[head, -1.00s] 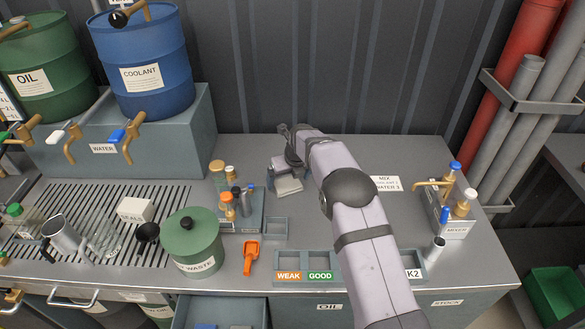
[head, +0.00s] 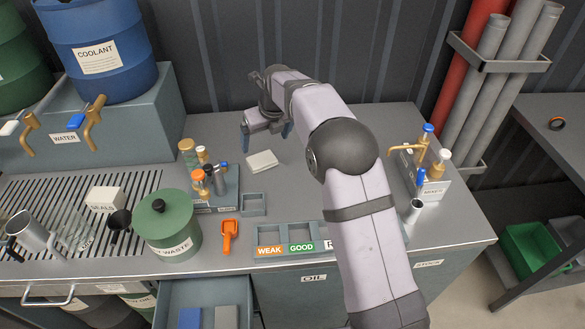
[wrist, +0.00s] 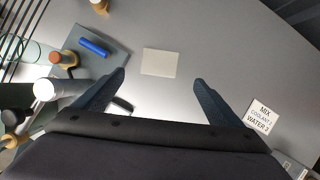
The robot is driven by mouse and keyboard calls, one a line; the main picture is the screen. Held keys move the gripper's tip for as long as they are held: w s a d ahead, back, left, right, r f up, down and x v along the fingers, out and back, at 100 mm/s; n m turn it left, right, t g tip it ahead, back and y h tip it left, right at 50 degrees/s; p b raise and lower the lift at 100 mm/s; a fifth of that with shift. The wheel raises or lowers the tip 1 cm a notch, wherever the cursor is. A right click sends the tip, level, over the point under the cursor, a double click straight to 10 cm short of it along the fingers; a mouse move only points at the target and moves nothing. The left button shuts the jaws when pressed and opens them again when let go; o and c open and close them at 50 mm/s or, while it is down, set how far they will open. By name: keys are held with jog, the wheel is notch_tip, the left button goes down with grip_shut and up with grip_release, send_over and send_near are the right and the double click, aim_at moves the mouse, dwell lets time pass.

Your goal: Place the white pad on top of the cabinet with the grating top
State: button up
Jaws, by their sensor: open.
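The white pad (head: 262,160) lies flat on the grey worktop, behind the small grey tray. It also shows in the wrist view (wrist: 159,62) as a pale rectangle, ahead of and between my fingertips. My gripper (head: 266,136) is open and empty, above the worktop and just behind the pad in the head view. Its two fingers are spread wide in the wrist view (wrist: 159,80), with nothing between them. The grating top (head: 140,190) of the left cabinet is at the left, holding a white seals box (head: 105,200) and some vessels.
A bottle rack (head: 222,190) and a green waste pot (head: 167,228) stand between the pad and the grating. An orange scoop (head: 229,236) lies in front. An open drawer (head: 215,290) juts out below. A mixer stand (head: 425,175) is at the right.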

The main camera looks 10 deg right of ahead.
jog(key=s+d+n+g, duration=0.1)
jog(key=s+d+n, duration=0.3)
jog(key=s+n, duration=0.3)
jog(key=s+d+f+n+g+h, duration=0.1)
jog(key=s+d+n, duration=0.3)
jog(key=s+n, duration=0.4)
jog(key=s+d+f+n, duration=0.1)
jog(key=s+d+n, duration=0.4)
jog(key=s+n, duration=0.3)
jog(key=shift+s+f+g+h, duration=0.15)
jog(key=shift+s+g, duration=0.05)
jog(key=shift+s, duration=0.8)
jog(key=shift+s+f+g+h, duration=0.1)
jog(key=shift+s+g+h, duration=0.1)
jog(key=shift+s, duration=0.8)
jog(key=s+d+f+n+g, duration=0.1)
jog(key=s+d+f+n, duration=0.1)
jog(key=s+n, duration=0.6)
jog(key=s, duration=0.3)
jog(key=shift+s+f, duration=0.3)
jog(key=shift+f, duration=0.1)
notch_tip(320, 180, down, 61)
jog(key=b, duration=6.1)
jog(key=shift+f, duration=0.15)
